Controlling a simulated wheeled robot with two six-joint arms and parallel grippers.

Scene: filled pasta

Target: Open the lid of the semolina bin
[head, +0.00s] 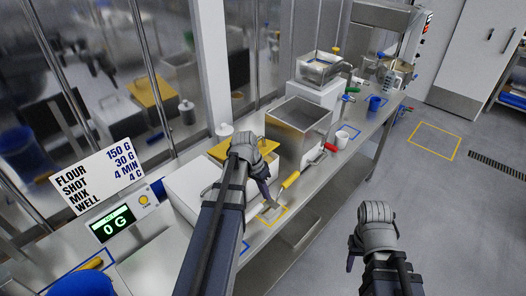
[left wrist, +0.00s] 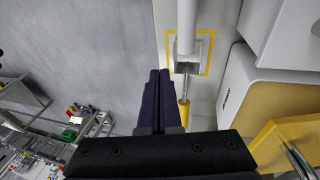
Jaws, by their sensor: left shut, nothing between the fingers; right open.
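The semolina bin appears to be the white bin (left wrist: 238,90) with dark lettering, in the left wrist view. Its yellow lid (left wrist: 275,145), with a metal bar handle, is at the lower right of that view. In the head view the yellow lid (head: 222,151) is partly hidden behind my left arm. I cannot tell whether it is raised. My left gripper (head: 264,194) is shut and empty, in front of the bin and apart from the lid; its dark fingers (left wrist: 160,98) show in the left wrist view. My right gripper (head: 352,262) is open over the floor, away from the bench.
A scoop with a yellow handle (head: 290,180) lies by a yellow outline, close to my left gripper. A steel open-topped box (head: 300,128) stands beyond it. A white box (head: 190,182) and a scale display (head: 112,224) are at left. Floor on the right is clear.

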